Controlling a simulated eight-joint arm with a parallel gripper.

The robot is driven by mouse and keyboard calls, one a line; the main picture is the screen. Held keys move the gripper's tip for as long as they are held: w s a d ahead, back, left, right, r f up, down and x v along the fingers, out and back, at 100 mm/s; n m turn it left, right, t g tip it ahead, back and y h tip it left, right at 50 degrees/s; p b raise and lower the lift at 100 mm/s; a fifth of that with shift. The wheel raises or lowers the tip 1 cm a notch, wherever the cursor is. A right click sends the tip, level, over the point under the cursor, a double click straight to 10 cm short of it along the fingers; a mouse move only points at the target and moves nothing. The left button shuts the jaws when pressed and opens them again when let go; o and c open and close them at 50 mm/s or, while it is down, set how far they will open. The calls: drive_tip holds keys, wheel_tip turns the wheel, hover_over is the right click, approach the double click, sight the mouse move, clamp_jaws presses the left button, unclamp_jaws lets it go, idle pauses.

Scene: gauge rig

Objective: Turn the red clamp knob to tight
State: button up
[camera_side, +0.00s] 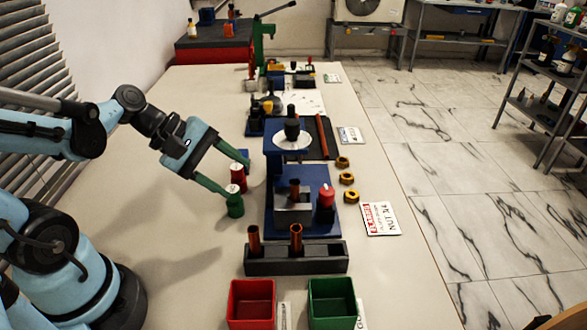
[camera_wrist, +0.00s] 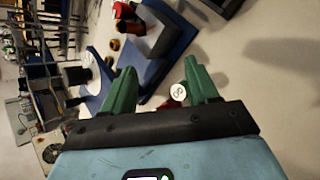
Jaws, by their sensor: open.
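The red clamp knob (camera_side: 326,195) stands upright on a dark base at the right of the blue gauge rig plate (camera_side: 318,222), beside a grey block (camera_side: 293,212). In the wrist view the red knob (camera_wrist: 131,20) shows near the top, beyond my fingertips. My gripper (camera_side: 240,178) is to the left of the rig, apart from the knob. Its green fingers (camera_wrist: 160,66) are spread, with nothing clearly held. A red cylinder with a white top (camera_side: 238,178) stands in line with the gap between the fingers. The knob's tightness mark cannot be read.
A green cylinder (camera_side: 235,206) stands by the lower finger. A dark block with copper-coloured pins (camera_side: 296,262) lies in front of the rig, with a red bin (camera_side: 252,305) and green bin (camera_side: 332,303) nearer. Several brass nuts (camera_side: 347,179) and a label card (camera_side: 381,219) lie to the right.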

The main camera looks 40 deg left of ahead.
sight(327, 191)
drive_tip(key=shift+w+a+r+n+t+h, duration=0.15)
drive_tip(key=shift+r+n+t+h, duration=0.45)
drive_tip(key=shift+n, duration=1.05)
drive_tip(key=shift+s+a+r+n+t+h, duration=0.1)
drive_tip(key=shift+a+r+n+t+h, duration=0.45)
drive_tip(key=shift+n, duration=1.05)
drive_tip(key=shift+w+d+r+n+t+h, duration=0.1)
drive_tip(key=shift+r+n+t+h, duration=0.25)
drive_tip(key=shift+r+n+h, duration=0.9)
drive_tip(key=shift+f+n+y, duration=0.4)
drive_tip(key=shift+f+y, duration=0.05)
drive_tip(key=shift+y, duration=0.05)
drive_tip(key=shift+c, duration=0.3)
